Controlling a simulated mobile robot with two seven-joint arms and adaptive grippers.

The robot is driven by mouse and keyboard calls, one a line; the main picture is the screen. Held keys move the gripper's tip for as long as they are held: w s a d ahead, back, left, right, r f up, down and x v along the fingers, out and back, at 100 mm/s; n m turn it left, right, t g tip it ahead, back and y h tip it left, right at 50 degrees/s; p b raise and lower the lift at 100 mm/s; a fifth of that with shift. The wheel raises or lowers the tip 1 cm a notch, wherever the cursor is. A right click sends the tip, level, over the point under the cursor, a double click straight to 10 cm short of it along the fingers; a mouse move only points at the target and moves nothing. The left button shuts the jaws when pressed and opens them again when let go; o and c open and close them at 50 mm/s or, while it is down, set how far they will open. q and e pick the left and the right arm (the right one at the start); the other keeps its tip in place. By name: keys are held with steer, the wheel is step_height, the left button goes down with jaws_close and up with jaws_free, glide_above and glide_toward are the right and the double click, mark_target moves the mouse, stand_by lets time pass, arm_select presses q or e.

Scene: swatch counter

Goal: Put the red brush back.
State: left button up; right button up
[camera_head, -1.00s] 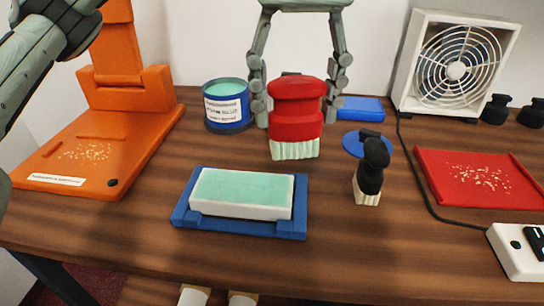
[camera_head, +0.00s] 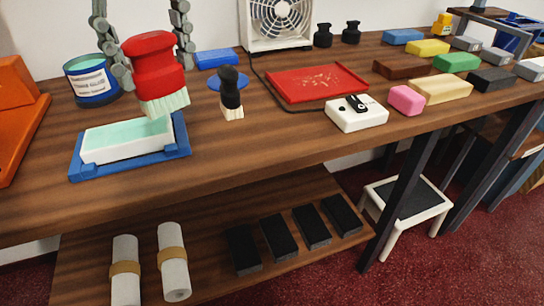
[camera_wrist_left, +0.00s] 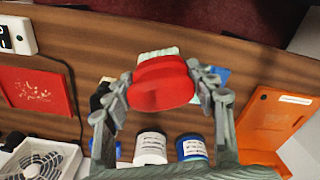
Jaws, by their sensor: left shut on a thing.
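The red brush (camera_head: 153,62) has a red handle and pale bristles pointing down. My left gripper (camera_head: 155,72) is shut on its handle, one finger on each side. In the head view its bristles overlap the back right part of a blue holder (camera_head: 182,150) with a white and mint-green block (camera_head: 128,139); I cannot tell whether they touch. In the left wrist view the brush (camera_wrist_left: 163,83) sits between the fingers and hides most of the block. A red tray (camera_head: 318,83) with pale crumbs lies to the right. My right gripper is not in view.
A black brush (camera_head: 231,94) stands by a blue disc (camera_head: 212,82). A blue tin (camera_head: 92,82) is behind, an orange stand (camera_head: 18,110) at left. A fan (camera_head: 280,22), a white switch box (camera_head: 356,115) and several coloured blocks (camera_head: 456,62) are further right. The front counter strip is clear.

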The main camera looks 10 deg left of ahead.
arm_select(q)
steer(key=shift+d+f, duration=0.1)
steer(key=w+d+f, duration=0.2)
steer(key=f, duration=0.1)
steer(key=w+d+f, duration=0.3)
steer(key=f, duration=0.1)
steer(key=w+d+f, duration=0.3)
steer(key=shift+w+f, duration=0.1)
steer(key=shift+f, duration=0.35)
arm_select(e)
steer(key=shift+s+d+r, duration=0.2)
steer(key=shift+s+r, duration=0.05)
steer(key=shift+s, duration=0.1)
arm_select(q)
steer(key=shift+f+b, duration=0.1)
steer(key=shift+b, duration=0.2)
